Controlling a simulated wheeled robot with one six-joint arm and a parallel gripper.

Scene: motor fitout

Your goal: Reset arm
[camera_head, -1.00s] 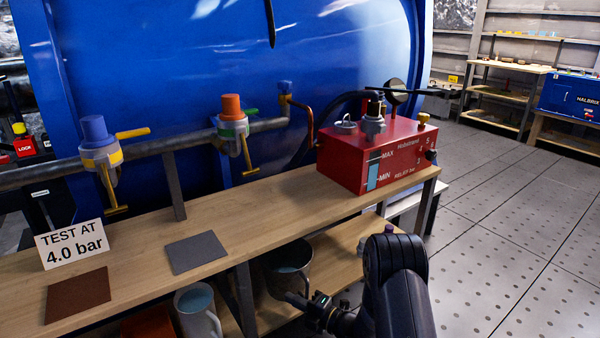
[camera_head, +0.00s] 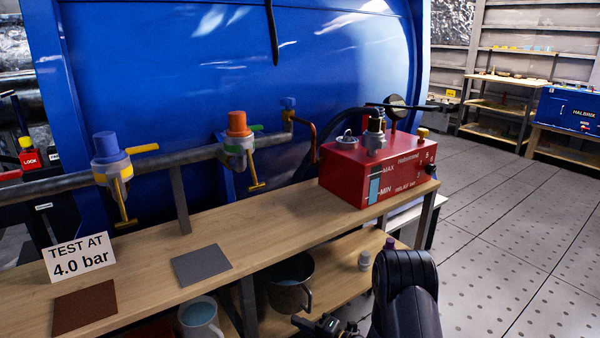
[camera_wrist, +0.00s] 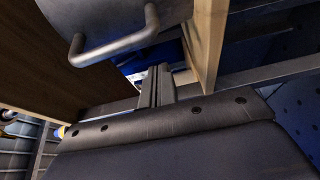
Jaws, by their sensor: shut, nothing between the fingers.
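My arm is dark and reaches up at the lower right of the head view, below the bench's front edge. My gripper (camera_head: 318,324) shows low in that view, in front of the lower shelf. In the wrist view its fingers (camera_wrist: 156,84) are together with nothing between them. A grey metal mug (camera_wrist: 110,42) with a curved handle shows close at the top of the wrist view, near the fingertips. I cannot tell whether they touch it.
The wooden bench (camera_head: 130,255) carries a red pump box (camera_head: 345,185), a "TEST AT 4.0 bar" sign (camera_head: 78,258), a grey mat (camera_head: 201,264) and a brown mat (camera_head: 85,306). A dark mug (camera_head: 288,285) and a pale mug (camera_head: 199,316) stand below. Open floor (camera_head: 500,240) lies right.

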